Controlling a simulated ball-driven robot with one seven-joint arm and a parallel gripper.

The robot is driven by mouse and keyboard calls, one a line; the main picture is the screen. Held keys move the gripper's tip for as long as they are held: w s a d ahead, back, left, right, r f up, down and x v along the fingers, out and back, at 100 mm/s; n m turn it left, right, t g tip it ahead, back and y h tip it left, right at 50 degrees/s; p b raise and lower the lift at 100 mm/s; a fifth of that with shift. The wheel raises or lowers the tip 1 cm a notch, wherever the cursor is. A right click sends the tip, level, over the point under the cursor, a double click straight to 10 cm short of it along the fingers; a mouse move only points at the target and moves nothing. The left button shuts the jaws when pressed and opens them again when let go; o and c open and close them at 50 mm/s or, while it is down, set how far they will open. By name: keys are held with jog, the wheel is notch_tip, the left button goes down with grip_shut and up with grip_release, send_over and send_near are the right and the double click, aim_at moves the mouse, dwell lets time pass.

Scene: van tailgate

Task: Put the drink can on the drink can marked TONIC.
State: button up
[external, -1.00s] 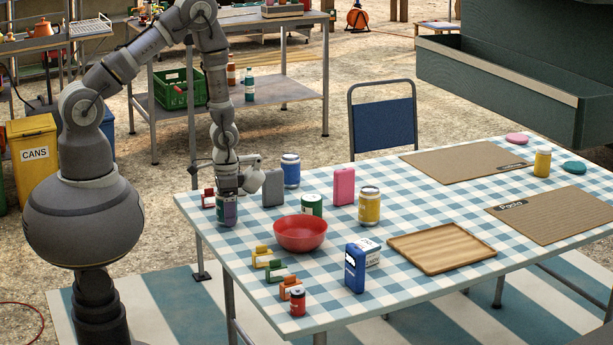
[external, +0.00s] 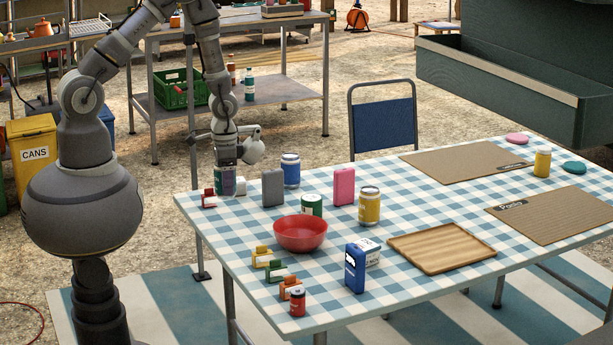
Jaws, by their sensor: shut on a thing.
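My gripper (external: 228,166) is at the far left corner of the table, shut on a drink can (external: 227,182) with green and purplish sides. The can is upright and appears held above the tabletop; its lower end shows just behind a small red-and-white box. Other cans stand on the table: a blue one (external: 290,171) to the right of my gripper, a yellow one (external: 369,207) right of the middle, a short green one (external: 311,205) behind the red bowl, and another yellow one (external: 543,162) at the far right. I cannot read TONIC on any can.
A grey box (external: 272,188) stands between my gripper and the blue can. A pink box (external: 344,186), red bowl (external: 300,234), blue carton (external: 355,268) and wooden tray (external: 441,252) are on the checked table (external: 420,305). A small red-and-white box (external: 209,199) is beside the held can.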

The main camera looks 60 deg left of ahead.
notch_tip(320, 180, up, 2)
jog(key=shift+r, duration=0.1)
jog(key=w+a+r+b, duration=0.1)
jog(key=w+a+r, duration=0.4)
jog(key=w+a, duration=0.7)
jog(key=b, duration=0.4)
send_over(292, 155)
jog(key=shift+s+a+f+n, duration=0.1)
jog(key=shift+f+n, duration=0.05)
jog(key=shift+f, duration=0.25)
jog(key=shift+s+a+f+n, duration=0.1)
jog(key=shift+f+n, duration=0.05)
jog(key=shift+f, duration=0.2)
jog(key=shift+w, duration=0.15)
jog(key=shift+f+b, duration=0.75)
jog(key=shift+f, duration=0.95)
jog(key=shift+f, duration=0.2)
jog(key=o, duration=1)
